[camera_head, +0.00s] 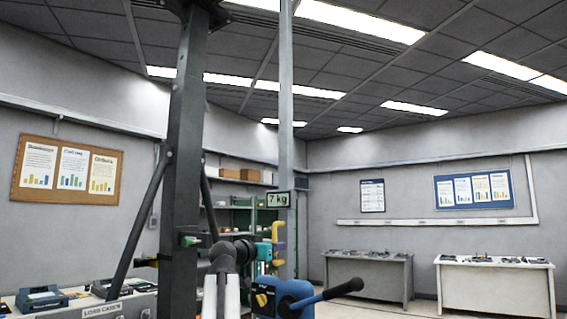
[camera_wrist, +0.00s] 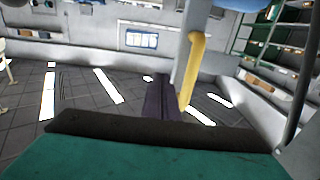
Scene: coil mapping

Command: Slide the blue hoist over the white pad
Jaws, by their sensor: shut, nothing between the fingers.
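A blue body (camera_head: 297,291) with a yellow knob and a dark-handled lever stands at the bottom edge of the head view, partly cut off. It may be the blue hoist, but I cannot tell for sure. No white pad can be made out in either view.
A dark upright post (camera_head: 183,150) with braces stands left of my gripper. A pale pole (camera_head: 285,100) rises near it with a "7 kg" sign (camera_head: 279,199). A bench labelled LOAD CASES (camera_head: 102,310) is at lower left. Two tables (camera_head: 368,279) (camera_head: 497,290) stand far right.

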